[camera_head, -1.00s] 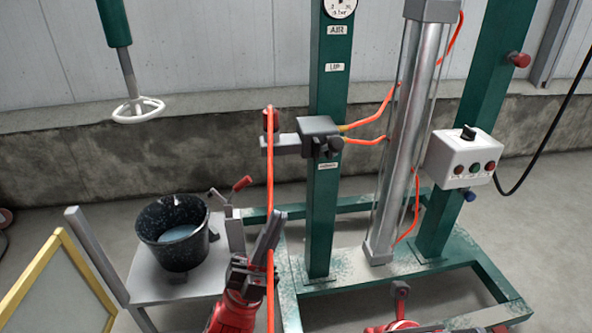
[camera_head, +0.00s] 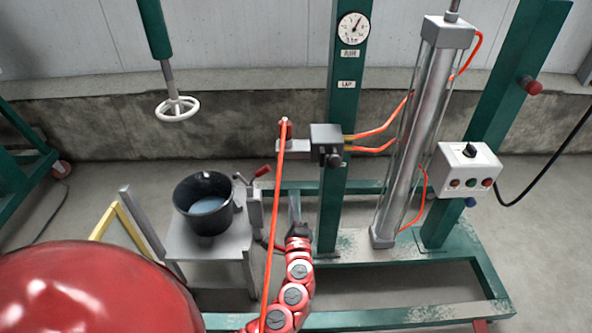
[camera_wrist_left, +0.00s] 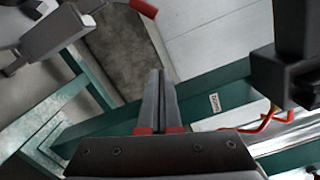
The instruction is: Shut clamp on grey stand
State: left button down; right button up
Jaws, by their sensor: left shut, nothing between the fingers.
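The grey stand (camera_head: 180,245) is at left centre in the head view and bears a dark bucket (camera_head: 205,205). The clamp (camera_head: 252,183) is at the stand's right edge, beside the bucket. Its red-tipped handle (camera_head: 262,171) slants up and right, away from the bucket. My left gripper (camera_head: 295,203) is shut and empty, to the right of the clamp and apart from it. In the left wrist view its closed fingers (camera_wrist_left: 161,76) point up the picture. The clamp (camera_wrist_left: 50,38) shows at the upper left there, and its red handle (camera_wrist_left: 143,8) at the top. My right gripper is not in view.
An orange hose (camera_head: 272,235) hangs between the stand and my left arm. A green post (camera_head: 332,210) with a grey valve block (camera_head: 326,138) stands close to the right. A white handwheel (camera_head: 177,109) hangs above the bucket. A yellow frame (camera_head: 105,222) is at the stand's left.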

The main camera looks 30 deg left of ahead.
aim_at(256, 175)
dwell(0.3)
pick_arm(q)
jog(key=w+a+r+b, duration=0.1)
jog(key=w+a, duration=0.5)
jog(key=a, duration=0.3)
jog(key=shift+w+a+r, duration=0.25)
jog(key=shift+w+r, duration=0.05)
jog(key=shift+w, duration=0.05)
jog(key=shift+r, duration=0.1)
jog(key=shift+s+a+r+n, duration=0.15)
jog(key=shift+a+r+n, duration=0.1)
jog(key=shift+n, duration=0.15)
